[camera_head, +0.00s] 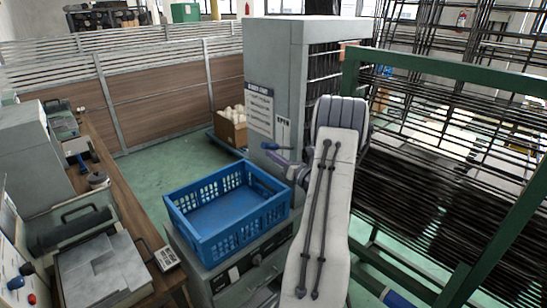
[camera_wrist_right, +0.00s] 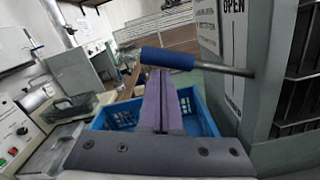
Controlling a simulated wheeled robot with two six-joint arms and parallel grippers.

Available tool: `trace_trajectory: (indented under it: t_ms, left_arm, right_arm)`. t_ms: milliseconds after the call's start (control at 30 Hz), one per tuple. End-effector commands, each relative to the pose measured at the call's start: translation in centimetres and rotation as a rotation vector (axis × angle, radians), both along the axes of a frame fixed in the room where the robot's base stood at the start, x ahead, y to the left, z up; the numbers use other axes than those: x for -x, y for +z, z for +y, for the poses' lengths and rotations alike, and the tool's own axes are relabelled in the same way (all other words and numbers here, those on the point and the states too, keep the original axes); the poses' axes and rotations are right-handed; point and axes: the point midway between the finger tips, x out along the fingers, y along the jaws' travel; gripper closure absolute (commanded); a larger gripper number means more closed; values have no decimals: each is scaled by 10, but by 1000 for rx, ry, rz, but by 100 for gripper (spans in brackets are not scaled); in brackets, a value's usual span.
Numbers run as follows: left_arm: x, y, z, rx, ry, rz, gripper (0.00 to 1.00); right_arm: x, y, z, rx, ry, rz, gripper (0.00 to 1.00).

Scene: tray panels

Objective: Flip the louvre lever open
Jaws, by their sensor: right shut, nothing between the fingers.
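The louvre lever is a metal rod with a blue grip (camera_head: 269,146), standing out from the side of the grey cabinet (camera_head: 272,70). My right gripper (camera_head: 270,155) has purple fingers, shut and empty, just below the grip in the head view. In the wrist view the fingertips (camera_wrist_right: 158,72) meet the grip's lower edge; I cannot tell whether they touch. My left gripper is not in view.
A blue crate (camera_head: 192,236) stands on a grey unit below the right gripper. A wooden bench (camera_head: 130,215) with instruments runs along the left. A box of pale items (camera_head: 230,133) sits behind the crate. Black rod racks and a green frame (camera_head: 450,72) fill the right.

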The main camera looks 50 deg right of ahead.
Motion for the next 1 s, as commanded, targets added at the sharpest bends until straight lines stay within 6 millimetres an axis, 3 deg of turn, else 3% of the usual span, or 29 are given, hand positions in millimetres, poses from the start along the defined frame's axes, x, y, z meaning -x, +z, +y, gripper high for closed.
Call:
trace_trajectory:
  t_ms: [267, 600, 800, 1000]
  left_arm:
    - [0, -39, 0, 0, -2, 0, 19]
    - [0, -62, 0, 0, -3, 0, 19]
    - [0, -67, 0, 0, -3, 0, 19]
    - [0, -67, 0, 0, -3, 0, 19]
  right_arm:
    - [8, -43, 11, -4, -6, 3, 100]
    - [82, -42, 20, -2, -9, 3, 100]
    - [103, -41, 23, -2, -7, 2, 100]
    - [108, -40, 24, -3, -5, 3, 100]
